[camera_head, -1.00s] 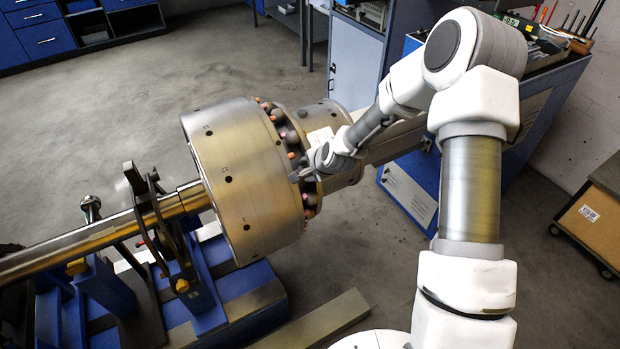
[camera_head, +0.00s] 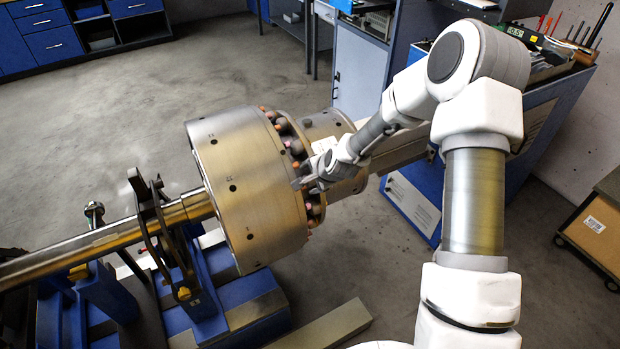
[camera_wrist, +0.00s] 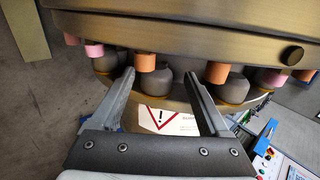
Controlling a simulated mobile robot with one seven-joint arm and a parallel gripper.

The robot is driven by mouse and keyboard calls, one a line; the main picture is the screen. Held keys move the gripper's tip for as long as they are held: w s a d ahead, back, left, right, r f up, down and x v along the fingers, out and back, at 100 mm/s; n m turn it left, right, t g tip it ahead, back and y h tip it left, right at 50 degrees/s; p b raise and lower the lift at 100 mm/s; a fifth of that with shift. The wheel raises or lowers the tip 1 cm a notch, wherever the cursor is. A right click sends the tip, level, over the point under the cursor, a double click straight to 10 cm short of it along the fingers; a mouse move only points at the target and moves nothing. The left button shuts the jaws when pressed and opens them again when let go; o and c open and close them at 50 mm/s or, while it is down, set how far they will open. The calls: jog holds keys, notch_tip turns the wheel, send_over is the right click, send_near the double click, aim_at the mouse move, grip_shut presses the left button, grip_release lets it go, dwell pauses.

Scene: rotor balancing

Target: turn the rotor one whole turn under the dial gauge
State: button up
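The rotor (camera_head: 235,190) is a large brassy metal drum on a horizontal shaft (camera_head: 95,243). Small dark holes dot its outer face. A ring of dark knobs with orange and pink pegs runs round its right side. My gripper (camera_head: 302,184) is at this ring, on the side facing me. In the wrist view my gripper (camera_wrist: 160,72) has its two fingers apart. An orange peg (camera_wrist: 145,62) and a grey knob (camera_wrist: 152,82) show between the fingertips, with gaps on both sides. I cannot tell whether either finger touches. I cannot clearly make out a dial gauge.
Blue supports (camera_head: 210,325) and a dark upright bracket (camera_head: 155,225) stand at the shaft. A metal bar (camera_head: 325,325) lies in front of the rotor. A blue cabinet (camera_head: 545,125) stands behind my arm. The floor at back left is clear.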

jog(key=shift+r, duration=0.15)
jog(key=p+v, duration=0.2)
jog(key=v, duration=1.5)
jog(key=shift+s, duration=0.2)
